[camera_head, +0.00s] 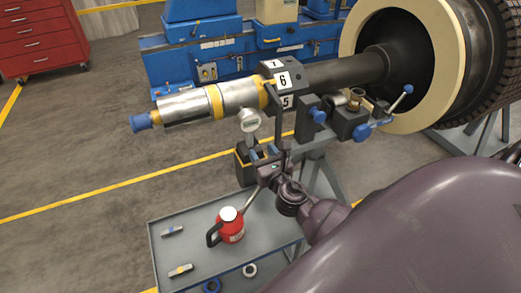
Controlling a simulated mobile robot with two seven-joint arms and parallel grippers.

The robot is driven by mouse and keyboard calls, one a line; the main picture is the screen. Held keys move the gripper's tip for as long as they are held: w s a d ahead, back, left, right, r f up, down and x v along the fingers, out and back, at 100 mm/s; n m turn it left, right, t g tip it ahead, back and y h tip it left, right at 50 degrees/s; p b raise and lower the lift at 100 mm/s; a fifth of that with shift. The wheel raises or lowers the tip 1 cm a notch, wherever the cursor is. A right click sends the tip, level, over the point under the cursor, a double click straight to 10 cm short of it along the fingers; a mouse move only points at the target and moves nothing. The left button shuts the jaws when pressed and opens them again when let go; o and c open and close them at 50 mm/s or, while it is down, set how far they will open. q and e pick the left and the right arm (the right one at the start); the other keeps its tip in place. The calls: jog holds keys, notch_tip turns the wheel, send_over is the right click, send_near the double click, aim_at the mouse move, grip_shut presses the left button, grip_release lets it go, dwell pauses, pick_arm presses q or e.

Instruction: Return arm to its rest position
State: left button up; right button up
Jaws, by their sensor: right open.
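My right arm (320,215) comes in from the lower right and reaches up towards the rotor shaft. Its gripper (263,153) is open, just below the shaft and close to a round dial gauge (249,120). I cannot tell whether its fingers touch the gauge or its holder. The silver shaft end (188,106) has yellow bands and a blue tip. A dark block with numbered white tags (283,81) sits on the shaft. My left gripper is not in view.
A grey tray cart (157,250) stands below the gripper, with a red can (230,226), small tools (180,270) and rings (250,270). A stand with blue knobs (361,132) is close right of the gripper. A large rotor (436,60) fills the upper right.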

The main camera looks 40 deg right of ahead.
dwell(0.5)
jog(key=s+f+m+g+h, duration=0.25)
jog(key=s+m+g, duration=0.45)
jog(key=s+m, duration=0.9)
jog(key=s+a+f+m+g+y, duration=0.1)
jog(key=s+a+m+g+y, duration=0.65)
jog(key=m, duration=0.95)
jog(key=w+f+t, duration=0.5)
jog(key=f+t, duration=0.4)
jog(key=f, duration=0.1)
jog(key=shift+w+n+h, duration=0.4)
jog(key=shift+c, duration=0.6)
